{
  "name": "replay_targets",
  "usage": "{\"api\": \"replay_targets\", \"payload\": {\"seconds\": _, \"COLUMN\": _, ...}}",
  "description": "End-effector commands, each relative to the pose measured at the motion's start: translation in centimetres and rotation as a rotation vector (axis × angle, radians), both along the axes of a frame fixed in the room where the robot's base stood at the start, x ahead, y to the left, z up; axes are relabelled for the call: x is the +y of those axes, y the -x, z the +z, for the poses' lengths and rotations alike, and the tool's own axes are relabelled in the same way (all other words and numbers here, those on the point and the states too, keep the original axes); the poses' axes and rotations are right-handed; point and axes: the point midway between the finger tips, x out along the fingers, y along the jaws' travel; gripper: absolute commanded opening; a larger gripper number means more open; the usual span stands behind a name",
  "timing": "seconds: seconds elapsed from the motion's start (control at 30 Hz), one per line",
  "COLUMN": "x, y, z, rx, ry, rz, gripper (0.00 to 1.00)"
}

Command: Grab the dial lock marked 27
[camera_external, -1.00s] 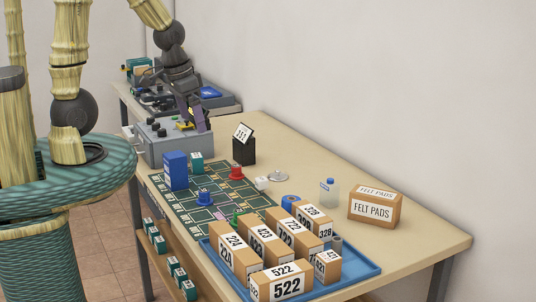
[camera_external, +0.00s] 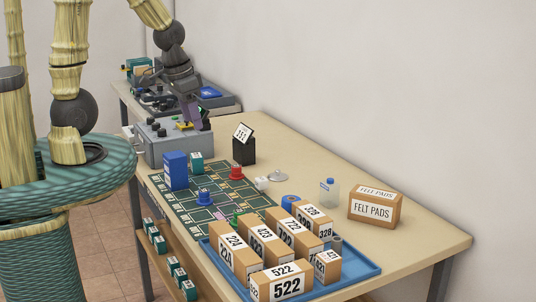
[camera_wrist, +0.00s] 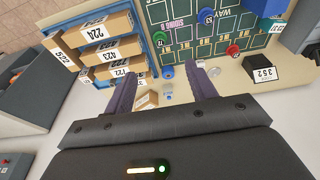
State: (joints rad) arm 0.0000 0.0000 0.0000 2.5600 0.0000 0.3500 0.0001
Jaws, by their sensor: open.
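Small round knobbed pieces, which look like dial locks, stand on a green printed mat. A green one (camera_external: 235,217) is near the tray, also in the wrist view (camera_wrist: 160,38). A blue one (camera_external: 204,197) and a red one (camera_external: 236,173) stand farther along; the wrist view also shows the blue one (camera_wrist: 207,16) and red one (camera_wrist: 232,50). Their numbers are too small to read surely, so I cannot tell which is marked 27. My gripper (camera_external: 191,117) is open and empty, near the grey box and away from these pieces. Its purple fingers (camera_wrist: 164,92) show in the wrist view.
A blue tray (camera_external: 357,273) holds several numbered boxes. A felt pads box (camera_external: 374,208), a bottle (camera_external: 329,192) and a blue ring (camera_external: 290,201) stand nearby. A black stand (camera_external: 243,150), blue box (camera_external: 175,171) and grey box (camera_external: 172,143) are toward the left. The table's right end is clear.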

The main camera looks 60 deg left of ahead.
Motion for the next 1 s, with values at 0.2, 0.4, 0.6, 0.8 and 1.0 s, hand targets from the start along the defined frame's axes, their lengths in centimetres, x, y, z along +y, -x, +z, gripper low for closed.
{"api": "replay_targets", "payload": {"seconds": 0.2, "x": 0.8, "y": -1.6, "z": -1.3, "rx": 0.032, "ry": 0.002, "rz": -0.028, "gripper": 0.56}}
{"api": "replay_targets", "payload": {"seconds": 0.4, "x": 3.5, "y": -6.3, "z": -4.8, "rx": 0.111, "ry": 0.051, "rz": -0.147, "gripper": 0.56}}
{"api": "replay_targets", "payload": {"seconds": 0.6, "x": 7.1, "y": -11.3, "z": -8.6, "rx": 0.132, "ry": 0.176, "rz": -0.308, "gripper": 0.56}}
{"api": "replay_targets", "payload": {"seconds": 0.8, "x": 11.6, "y": -15.7, "z": -12.5, "rx": 0.044, "ry": 0.329, "rz": -0.483, "gripper": 0.56}}
{"api": "replay_targets", "payload": {"seconds": 1.0, "x": 17.6, "y": -19.2, "z": -16.0, "rx": -0.168, "ry": 0.453, "rz": -0.655, "gripper": 0.56}}
